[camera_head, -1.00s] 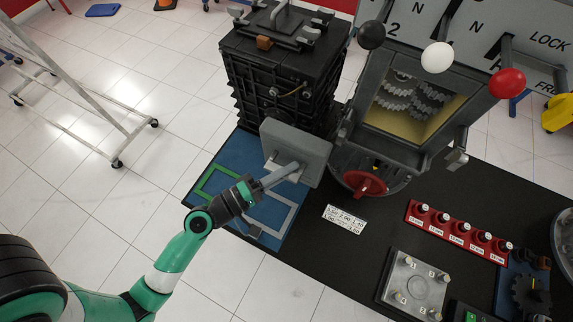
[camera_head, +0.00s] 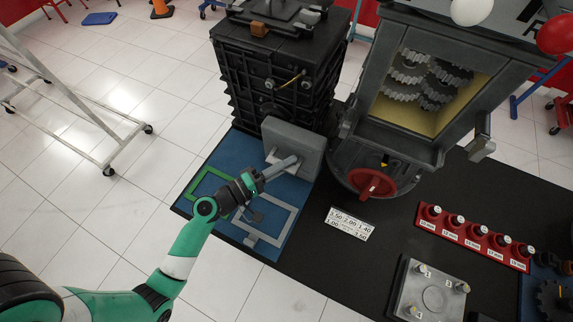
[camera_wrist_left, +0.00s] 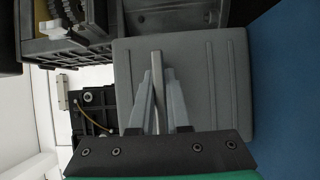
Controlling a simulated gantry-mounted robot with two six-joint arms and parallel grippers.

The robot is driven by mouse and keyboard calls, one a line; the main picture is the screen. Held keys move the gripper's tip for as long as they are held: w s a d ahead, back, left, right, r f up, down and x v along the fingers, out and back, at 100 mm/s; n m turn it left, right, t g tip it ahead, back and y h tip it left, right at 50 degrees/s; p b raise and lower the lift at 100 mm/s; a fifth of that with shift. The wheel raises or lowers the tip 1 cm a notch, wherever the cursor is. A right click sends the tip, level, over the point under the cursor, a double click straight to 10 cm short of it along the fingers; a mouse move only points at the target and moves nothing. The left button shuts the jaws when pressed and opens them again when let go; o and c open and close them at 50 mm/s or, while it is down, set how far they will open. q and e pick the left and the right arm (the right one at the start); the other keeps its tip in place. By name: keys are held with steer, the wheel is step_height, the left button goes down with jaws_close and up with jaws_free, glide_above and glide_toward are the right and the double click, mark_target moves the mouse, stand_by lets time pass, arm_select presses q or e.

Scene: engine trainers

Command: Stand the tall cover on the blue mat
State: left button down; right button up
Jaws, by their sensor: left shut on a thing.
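The tall cover (camera_head: 298,142) is a grey upright slab with ribs on its face and a handle bar. It is over the back right part of the blue mat (camera_head: 222,158), in front of the black engine block. My left gripper (camera_head: 284,167) is shut on the handle. In the left wrist view the fingers (camera_wrist_left: 158,95) close on both sides of the handle, and the cover (camera_wrist_left: 205,85) fills the middle. The blue mat (camera_wrist_left: 285,90) shows at right there. I cannot tell whether the cover's lower edge touches the mat. My right gripper is not in view.
The black engine block (camera_head: 268,75) stands close behind the cover. A grey gearbox housing (camera_head: 385,140) with a red knob (camera_head: 371,184) is close to its right. The mat has a green outline (camera_head: 190,190) and a grey outline (camera_head: 288,223); the front of the mat is free.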

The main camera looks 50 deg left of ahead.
arm_select(q)
steer(key=c, duration=1.3)
jaws_free()
steer(key=shift+f, duration=0.15)
steer(key=o, duration=0.4)
